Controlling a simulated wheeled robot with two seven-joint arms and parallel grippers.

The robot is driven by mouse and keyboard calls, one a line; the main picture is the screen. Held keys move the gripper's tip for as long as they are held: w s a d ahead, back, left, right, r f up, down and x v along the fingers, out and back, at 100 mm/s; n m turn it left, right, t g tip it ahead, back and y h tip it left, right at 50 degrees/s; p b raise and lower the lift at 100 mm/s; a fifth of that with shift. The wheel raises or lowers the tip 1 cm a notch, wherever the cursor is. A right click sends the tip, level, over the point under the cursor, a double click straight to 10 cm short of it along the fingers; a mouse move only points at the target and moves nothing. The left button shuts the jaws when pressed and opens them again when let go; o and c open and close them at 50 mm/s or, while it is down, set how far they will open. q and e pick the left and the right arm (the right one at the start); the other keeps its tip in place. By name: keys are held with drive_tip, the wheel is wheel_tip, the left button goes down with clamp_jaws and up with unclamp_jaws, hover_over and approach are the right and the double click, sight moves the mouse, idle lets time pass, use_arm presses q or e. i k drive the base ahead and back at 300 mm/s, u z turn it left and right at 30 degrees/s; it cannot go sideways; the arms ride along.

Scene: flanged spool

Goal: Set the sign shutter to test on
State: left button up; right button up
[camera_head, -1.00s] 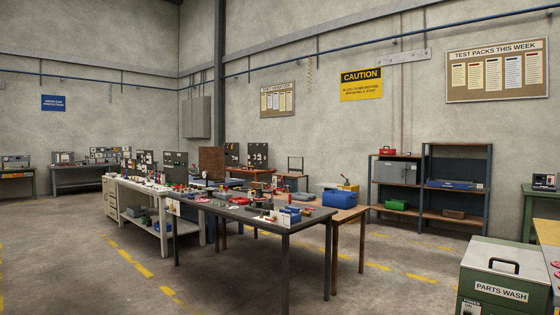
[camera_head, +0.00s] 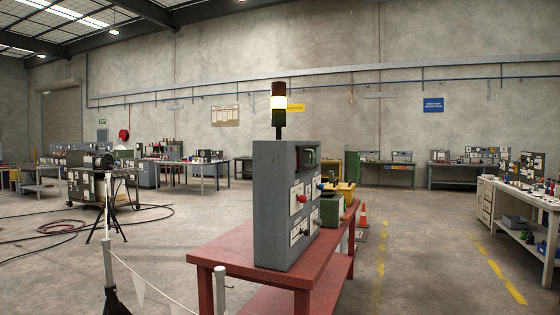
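No sign shutter that I can make out is in view, and no lettering reading test on can be read. The nearest control fitting is a grey cabinet (camera_head: 277,205) standing upright on a red bench (camera_head: 240,250). Its right face carries several pale plates with knobs, one of them a red knob (camera_head: 302,198), seen at a steep angle. Whether this cabinet bears the shutter control I cannot tell. Neither of my grippers is in view.
A white post with a chain and pennants (camera_head: 140,290) stands at front left, near a black tripod (camera_head: 108,215). Hoses (camera_head: 65,228) lie on the left floor. An orange cone (camera_head: 362,216) stands behind the bench. Floor right of the bench, with yellow dashes (camera_head: 495,268), is clear.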

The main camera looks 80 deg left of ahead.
sight(303, 153)
drive_tip(key=u, duration=2.4)
drive_tip(key=i, duration=1.65)
drive_tip(key=u, duration=0.05)
